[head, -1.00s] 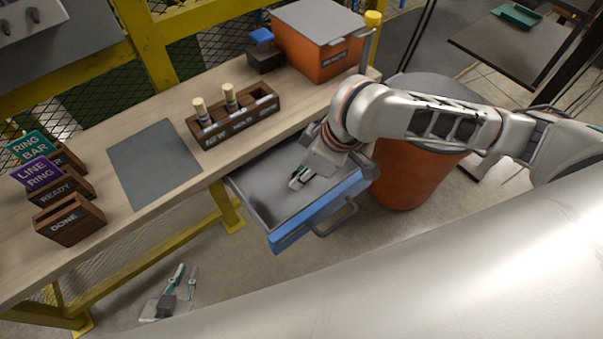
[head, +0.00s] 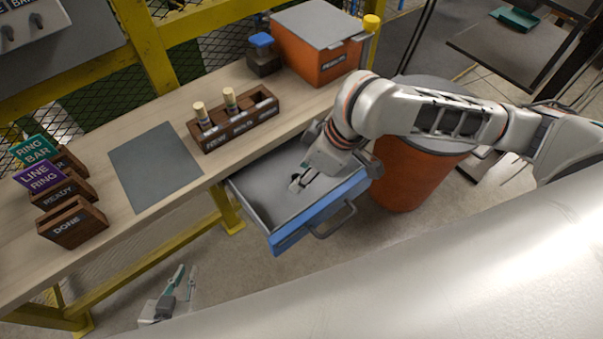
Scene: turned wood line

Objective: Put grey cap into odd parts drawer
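The open drawer (head: 287,240) has a blue front and a grey inside, and it sticks out from under the bench. My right gripper (head: 297,185) points down into or just over the drawer; its fingers are small and partly hidden by my arm, so I cannot tell whether they are apart or hold anything. I cannot make out the grey cap; it may be hidden at the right gripper. My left gripper (head: 186,270) is at the lower left, below the bench, with its fingers apart and nothing between them.
On the bench are a grey mat (head: 155,168), a wooden rack (head: 238,125) with two turned pieces, a DONE box (head: 72,224), a READY box and an orange bin (head: 318,62). An orange barrel (head: 405,180) stands right of the drawer.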

